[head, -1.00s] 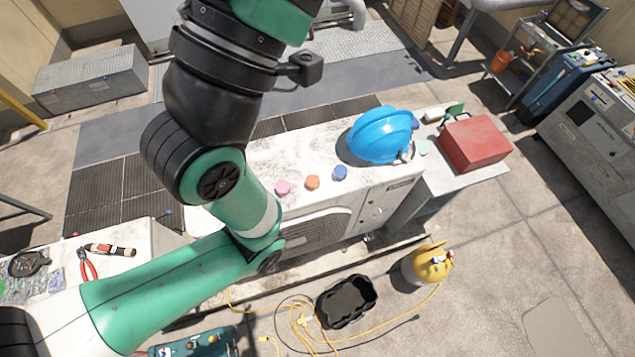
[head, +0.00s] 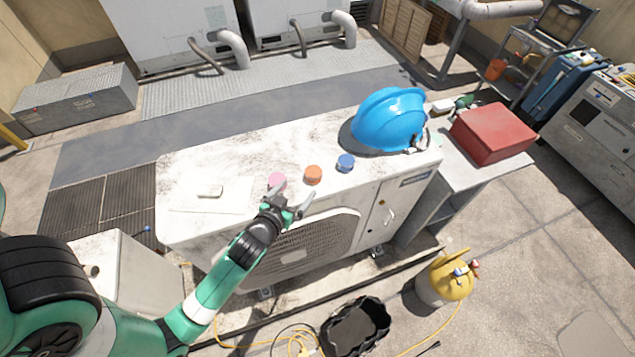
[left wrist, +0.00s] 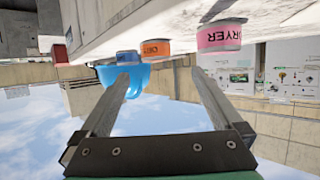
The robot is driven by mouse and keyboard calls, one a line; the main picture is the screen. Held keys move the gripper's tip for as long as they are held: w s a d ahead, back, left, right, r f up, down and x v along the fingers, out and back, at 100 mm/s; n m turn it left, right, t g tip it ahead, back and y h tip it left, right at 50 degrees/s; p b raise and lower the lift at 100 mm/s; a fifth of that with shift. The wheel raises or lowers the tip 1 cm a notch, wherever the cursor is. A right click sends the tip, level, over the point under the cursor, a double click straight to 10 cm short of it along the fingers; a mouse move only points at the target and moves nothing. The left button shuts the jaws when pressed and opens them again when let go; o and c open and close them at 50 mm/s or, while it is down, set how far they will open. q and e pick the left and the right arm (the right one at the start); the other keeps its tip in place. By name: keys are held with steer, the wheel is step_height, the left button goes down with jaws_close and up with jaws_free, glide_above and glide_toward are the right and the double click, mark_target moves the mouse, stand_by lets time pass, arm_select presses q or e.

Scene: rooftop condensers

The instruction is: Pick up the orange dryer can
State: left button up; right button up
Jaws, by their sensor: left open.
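The orange dryer can (head: 313,174) stands on top of the white condenser unit (head: 225,165), between a pink can (head: 277,181) and a blue can (head: 346,162). My left gripper (head: 290,199) is open and empty at the unit's front edge, close to the pink can and left of the orange one. In the left wrist view, which is upside down, the orange can (left wrist: 156,48) lies between the open fingers (left wrist: 160,73), beyond their tips. The pink can (left wrist: 219,37) with dryer lettering is close to the right finger. My right gripper is not in view.
A blue hard hat (head: 388,120) sits on the unit right of the cans. A red box (head: 492,134) stands on the side table. A flat white plate (head: 208,194) lies on the unit's left. A yellow cylinder (head: 445,280) and black tray (head: 357,328) are below.

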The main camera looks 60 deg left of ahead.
mark_target(310, 177)
arm_select(q)
steer(key=x, duration=0.6)
steer(key=shift+w+a+r+b, duration=0.1)
steer(key=shift+w+a+b, duration=0.05)
steer(key=shift+w+b, duration=0.15)
steer(key=x, duration=0.2)
steer(key=b+x, duration=0.1)
steer(key=x, duration=0.2)
steer(key=shift+w+d, duration=0.2)
steer(key=c, duration=1.4)
